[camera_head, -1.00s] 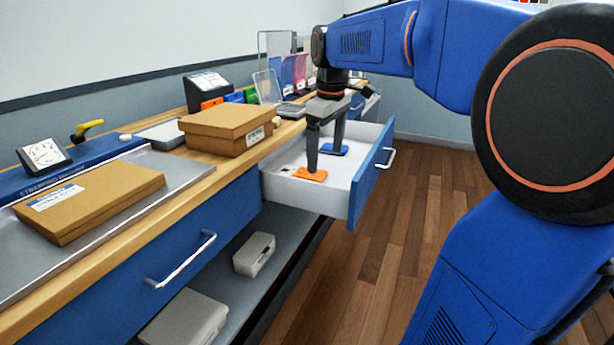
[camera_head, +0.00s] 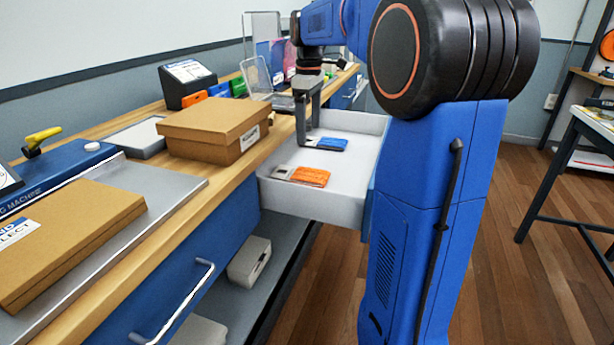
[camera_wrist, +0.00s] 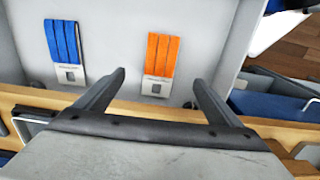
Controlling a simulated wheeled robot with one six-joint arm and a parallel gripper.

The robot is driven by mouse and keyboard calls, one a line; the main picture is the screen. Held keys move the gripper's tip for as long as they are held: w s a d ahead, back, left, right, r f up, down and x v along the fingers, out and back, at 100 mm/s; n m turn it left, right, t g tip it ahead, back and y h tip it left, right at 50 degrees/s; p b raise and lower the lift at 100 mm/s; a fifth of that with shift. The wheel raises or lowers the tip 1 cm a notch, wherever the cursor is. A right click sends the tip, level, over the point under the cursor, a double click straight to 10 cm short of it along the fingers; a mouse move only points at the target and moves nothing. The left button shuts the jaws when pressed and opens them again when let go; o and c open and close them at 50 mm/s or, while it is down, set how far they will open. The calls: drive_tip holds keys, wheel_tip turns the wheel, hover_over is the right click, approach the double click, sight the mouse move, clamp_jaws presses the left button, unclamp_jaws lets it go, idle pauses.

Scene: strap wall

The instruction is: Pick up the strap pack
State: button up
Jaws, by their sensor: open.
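Two strap packs lie flat in the open drawer (camera_head: 340,209), one orange and one blue. The orange strap pack (camera_head: 311,176) is nearer the drawer's front in the head view, and the blue strap pack (camera_head: 333,144) lies behind it. In the wrist view the orange strap pack (camera_wrist: 161,62) shows between and beyond the fingertips, its grey buckle end toward me. The blue strap pack (camera_wrist: 64,50) is to the left there, outside the fingers. My gripper (camera_wrist: 158,80) is open and empty, above the drawer; in the head view (camera_head: 307,140) its fingers point down.
A cardboard box (camera_head: 212,128) sits on the workbench left of the drawer. A flat brown carton (camera_head: 75,235) lies on a metal plate nearer. The drawer walls surround the packs, and my arm hides the drawer's right side. A dark-legged table (camera_head: 570,150) stands at right.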

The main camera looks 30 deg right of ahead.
hover_over(309, 174)
wheel_tip(309, 174, down, 9)
drive_tip(key=shift+w, duration=0.15)
drive_tip(key=shift+f, duration=2.7)
drive_tip(key=shift+c, duration=0.3)
drive_tip(key=c, duration=1.1)
